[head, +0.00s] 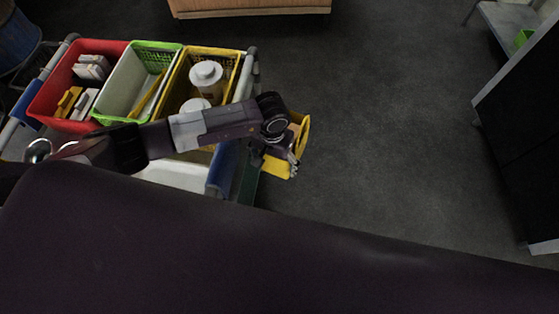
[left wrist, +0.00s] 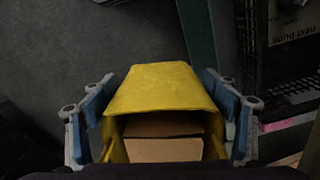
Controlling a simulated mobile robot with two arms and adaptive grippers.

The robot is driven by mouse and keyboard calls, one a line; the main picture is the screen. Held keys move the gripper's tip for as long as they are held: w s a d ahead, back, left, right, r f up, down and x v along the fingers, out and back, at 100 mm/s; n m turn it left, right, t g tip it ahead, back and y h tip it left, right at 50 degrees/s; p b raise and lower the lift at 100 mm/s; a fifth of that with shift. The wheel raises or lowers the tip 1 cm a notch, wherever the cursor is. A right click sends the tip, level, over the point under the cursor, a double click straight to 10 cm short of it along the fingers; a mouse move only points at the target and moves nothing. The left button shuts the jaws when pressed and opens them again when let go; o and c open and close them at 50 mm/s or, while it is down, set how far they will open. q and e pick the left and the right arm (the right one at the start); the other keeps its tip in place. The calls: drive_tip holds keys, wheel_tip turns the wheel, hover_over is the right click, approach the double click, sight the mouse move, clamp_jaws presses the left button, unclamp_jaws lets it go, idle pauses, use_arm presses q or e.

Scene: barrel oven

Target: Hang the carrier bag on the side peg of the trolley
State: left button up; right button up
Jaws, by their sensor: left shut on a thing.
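The yellow carrier bag (head: 279,168) is at my left gripper (head: 284,152), just right of the trolley's right end in the head view. The left wrist view shows the bag (left wrist: 160,88) between the two blue-and-grey fingers of my left gripper (left wrist: 160,100). The gripper is shut on it. Brown box-like contents show in the bag's opening. The trolley (head: 248,75) stands at the left, partly covered by my left arm. I cannot make out the side peg; the arm and bag hide part of that end. My right gripper is not in view.
The trolley carries a red bin (head: 48,95), a green basket (head: 121,75) and a yellow basket (head: 226,58) with white-topped containers. A black cabinet (head: 520,130) stands at the right. A wooden piece (head: 250,8) is at the back. The dark floor between them is clear.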

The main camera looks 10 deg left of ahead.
use_arm(q)
drive_tip(key=shift+a, duration=0.6)
drive_tip(key=shift+a+f, duration=0.15)
drive_tip(key=shift+a, duration=0.1)
drive_tip(key=shift+a+f+b, duration=0.4)
drive_tip(key=shift+a+b, duration=0.1)
drive_tip(key=shift+b, duration=0.15)
drive_tip(key=o, duration=1.4)
drive_tip(key=shift+s, duration=0.1)
drive_tip(key=shift+r, duration=0.1)
